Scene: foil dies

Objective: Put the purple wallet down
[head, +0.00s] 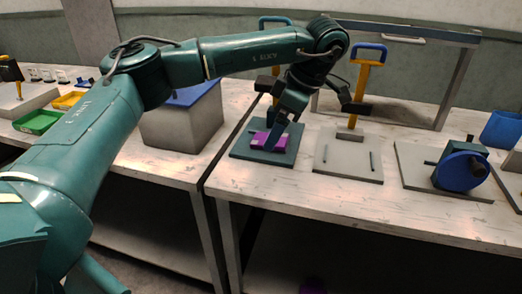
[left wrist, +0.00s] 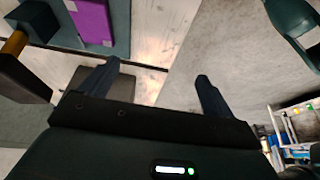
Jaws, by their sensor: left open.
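A flat purple piece, which looks like the purple wallet (head: 261,141), lies on a dark teal plate (head: 240,154) on the bench. It also shows at the upper left of the left wrist view (left wrist: 92,20), on the dark plate. My left gripper (head: 277,140) reaches down over this plate in the head view and partly covers the purple piece. In the left wrist view its two fingers (left wrist: 153,82) are spread with nothing between them, and the purple piece lies outside them, beyond the left finger. My right gripper is not in view.
A grey plate (head: 338,166) with a yellow lever and blue handle stands to the right. A blue-wheeled device (head: 459,170) stands farther right. A grey block with a blue top (head: 182,120) is left. A dim purple object (head: 313,285) shows low down below the bench.

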